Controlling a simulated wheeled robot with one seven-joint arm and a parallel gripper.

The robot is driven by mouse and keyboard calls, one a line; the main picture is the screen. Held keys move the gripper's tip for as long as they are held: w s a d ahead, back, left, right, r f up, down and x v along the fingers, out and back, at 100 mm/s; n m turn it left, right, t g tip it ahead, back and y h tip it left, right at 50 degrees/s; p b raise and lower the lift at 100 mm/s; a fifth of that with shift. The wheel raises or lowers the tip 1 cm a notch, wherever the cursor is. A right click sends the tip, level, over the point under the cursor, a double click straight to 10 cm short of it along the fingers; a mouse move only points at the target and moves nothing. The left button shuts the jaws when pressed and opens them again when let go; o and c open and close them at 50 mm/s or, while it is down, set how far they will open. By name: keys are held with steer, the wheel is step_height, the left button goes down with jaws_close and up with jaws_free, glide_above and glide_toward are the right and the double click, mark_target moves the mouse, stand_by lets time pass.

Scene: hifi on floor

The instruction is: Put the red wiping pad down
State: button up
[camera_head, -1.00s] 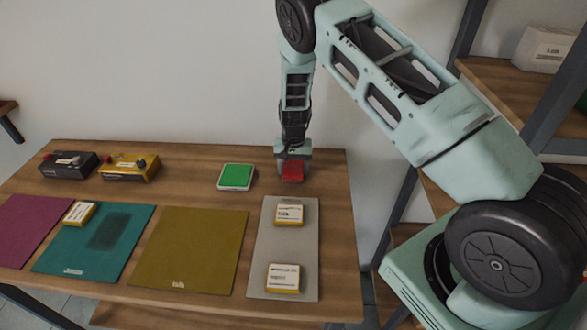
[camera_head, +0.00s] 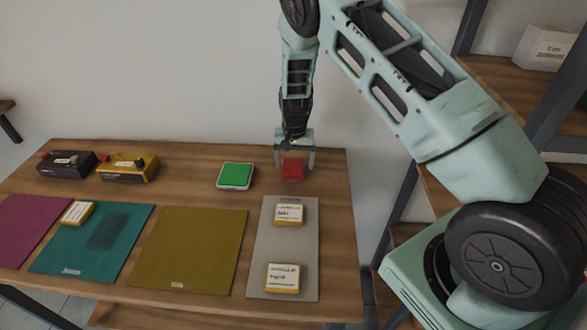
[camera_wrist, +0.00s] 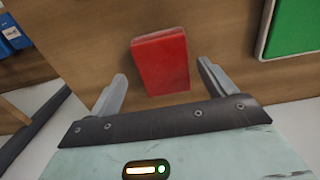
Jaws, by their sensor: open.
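The red wiping pad (camera_head: 292,170) lies on the wooden table near its back right, behind the grey mat. In the wrist view the pad (camera_wrist: 161,62) lies flat on the wood, just beyond and between my fingertips. My gripper (camera_head: 295,162) is open above the pad, its fingers on either side. In the wrist view my gripper (camera_wrist: 160,78) shows both fingers apart with nothing between them touching.
A green pad on a white base (camera_head: 236,176) stands left of the red pad. The grey mat (camera_head: 267,245) in front bears two yellow labelled blocks. Olive (camera_head: 190,250), teal (camera_head: 60,255) and magenta (camera_head: 20,225) mats lie further left. Black (camera_head: 66,164) and yellow (camera_head: 128,167) boxes stand at the back left.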

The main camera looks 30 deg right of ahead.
mark_target(293, 166)
step_height(293, 166, up, 9)
steer(key=b, duration=0.2)
steer(key=s+a+r+n+y, duration=0.1)
steer(key=s+a+r+n, duration=0.2)
steer(key=s+a+r, duration=0.35)
steer(key=s+a+r+n+y, duration=0.1)
steer(key=s+a+r+n, duration=0.2)
steer(key=s+a, duration=0.7)
steer(key=s+a+r+n, duration=0.1)
steer(key=s+n, duration=0.2)
steer(key=s, duration=0.3)
steer(key=s+a+r+n+h, duration=0.1)
steer(key=s+a+n, duration=0.1)
steer(key=s, duration=0.5)
steer(key=s+a+r+n, duration=0.2)
steer(key=s+n, duration=0.1)
steer(key=s, duration=0.3)
steer(key=shift+s+a+n, duration=0.2)
steer(key=shift+s+n, duration=0.1)
steer(key=shift+s, duration=0.1)
